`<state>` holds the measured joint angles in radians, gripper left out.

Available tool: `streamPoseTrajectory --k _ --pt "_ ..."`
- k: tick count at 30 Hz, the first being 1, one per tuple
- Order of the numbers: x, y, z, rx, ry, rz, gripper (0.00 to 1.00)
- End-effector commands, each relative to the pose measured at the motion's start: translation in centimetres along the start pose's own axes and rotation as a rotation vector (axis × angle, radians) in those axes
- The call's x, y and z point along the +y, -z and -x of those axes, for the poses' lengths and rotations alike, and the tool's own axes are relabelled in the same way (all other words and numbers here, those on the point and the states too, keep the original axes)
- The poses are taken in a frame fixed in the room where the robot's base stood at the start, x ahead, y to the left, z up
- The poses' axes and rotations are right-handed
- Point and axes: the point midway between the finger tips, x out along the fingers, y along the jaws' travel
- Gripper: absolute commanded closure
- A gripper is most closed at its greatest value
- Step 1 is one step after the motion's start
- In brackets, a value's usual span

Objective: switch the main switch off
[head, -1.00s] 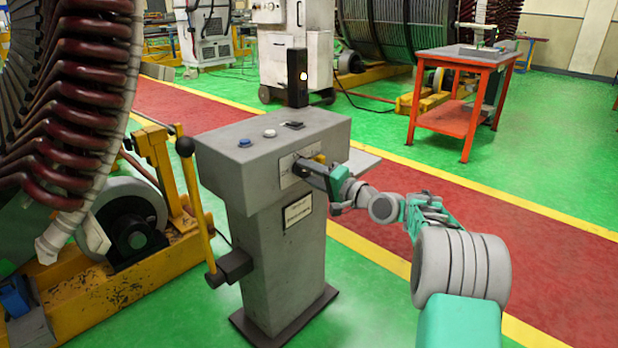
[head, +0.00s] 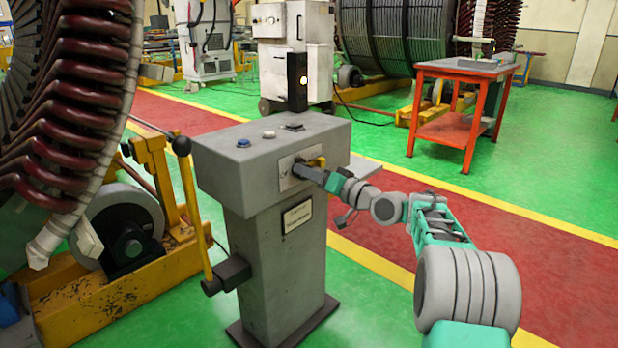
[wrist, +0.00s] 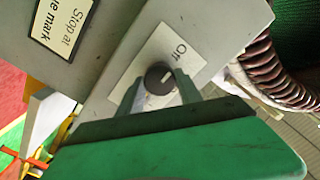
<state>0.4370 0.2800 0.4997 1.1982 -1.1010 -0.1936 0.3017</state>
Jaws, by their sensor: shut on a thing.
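The main switch is a round dark knob (wrist: 159,78) on a pale plate on the front of the grey control pedestal (head: 275,260). The plate (head: 286,181) also shows in the head view. A white mark on the knob points up-right in the wrist view, towards the lettering "Off" (wrist: 180,52), partly legible. My gripper (wrist: 157,88) has one finger on each side of the knob and is shut on it.
A blue button (head: 243,143) and a white button (head: 269,134) sit on the pedestal top, near a black box with a lit lamp (head: 297,80). A yellow lever (head: 192,205) stands left.

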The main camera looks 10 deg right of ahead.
Motion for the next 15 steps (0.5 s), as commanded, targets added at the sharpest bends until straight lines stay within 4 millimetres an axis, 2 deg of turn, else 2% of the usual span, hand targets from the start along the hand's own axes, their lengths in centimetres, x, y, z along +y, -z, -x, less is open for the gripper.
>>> streamPoseTrajectory --k 11,12,15 --pt "0.04 -0.10 0.00 -0.002 -0.001 0.005 0.99" --pt "0.04 -0.10 0.00 -0.002 -0.001 0.005 0.57" --pt "0.04 -0.08 0.00 -0.002 -0.001 0.004 0.49"
